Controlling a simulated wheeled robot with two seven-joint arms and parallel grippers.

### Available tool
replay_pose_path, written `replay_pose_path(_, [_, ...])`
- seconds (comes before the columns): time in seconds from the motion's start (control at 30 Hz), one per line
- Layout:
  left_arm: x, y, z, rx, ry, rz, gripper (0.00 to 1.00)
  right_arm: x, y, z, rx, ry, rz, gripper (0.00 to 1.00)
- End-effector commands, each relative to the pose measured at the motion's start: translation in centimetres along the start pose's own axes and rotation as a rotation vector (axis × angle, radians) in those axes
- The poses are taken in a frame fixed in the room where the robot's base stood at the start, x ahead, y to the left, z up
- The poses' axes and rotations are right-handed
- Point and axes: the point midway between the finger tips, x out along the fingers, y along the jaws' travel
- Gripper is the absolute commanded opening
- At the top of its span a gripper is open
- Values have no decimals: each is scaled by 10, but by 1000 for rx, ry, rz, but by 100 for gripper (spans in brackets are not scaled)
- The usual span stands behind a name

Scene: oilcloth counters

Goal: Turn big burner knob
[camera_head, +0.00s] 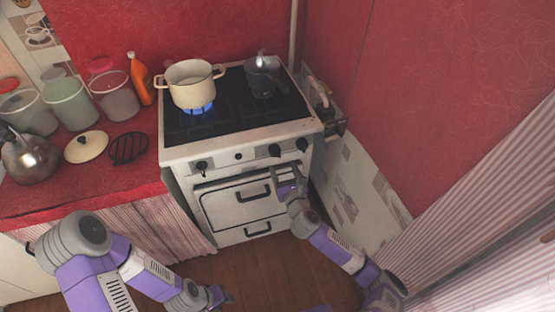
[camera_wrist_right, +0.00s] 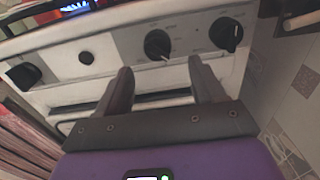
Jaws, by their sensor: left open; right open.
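The stove (camera_head: 240,130) has black knobs on its white front panel. In the head view there is one knob (camera_head: 202,167) at the left, a small round button (camera_head: 238,156), and two knobs at the right, an inner one (camera_head: 274,150) and an outer one (camera_head: 302,144). Which is the big burner's knob I cannot tell. My right gripper (camera_head: 282,178) is open and empty just in front of the panel. In the right wrist view, its fingers (camera_wrist_right: 162,78) point at the inner right knob (camera_wrist_right: 157,45), apart from it. The outer knob (camera_wrist_right: 226,34) shows right of them. My left gripper (camera_head: 220,296) is open, low over the floor.
A cream pot (camera_head: 191,84) stands over a lit blue flame (camera_head: 197,108) at the left; a dark pot (camera_head: 262,78) stands at the back right. The oven door handle (camera_head: 252,194) lies below the panel. A wall (camera_head: 355,185) bounds the stove's right. A kettle (camera_head: 29,158) and jars crowd the left counter.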

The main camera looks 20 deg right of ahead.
Motion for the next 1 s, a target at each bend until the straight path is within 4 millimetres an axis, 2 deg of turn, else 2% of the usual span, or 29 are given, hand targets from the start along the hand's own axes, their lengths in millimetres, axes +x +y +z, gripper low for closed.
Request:
replay_pose_path(0.2, [7, -3, 0, 0, 0, 0, 43, 36, 3, 0, -4, -1, 6, 68])
replay_pose_path(0.33, [10, -4, 0, 0, 0, 0, 43, 51, 3, 0, -6, -1, 6, 68])
replay_pose_path(0.5, [12, -4, 0, 0, 0, 0, 43, 61, 3, 1, -4, -2, 7, 68])
replay_pose_path(0.77, [12, -4, 0, 0, 0, 0, 43, 62, 3, 1, -5, -2, 7, 68])
replay_pose_path(1.0, [12, -4, 0, 0, 0, 0, 43, 62, 3, 1, -5, -2, 7, 32])
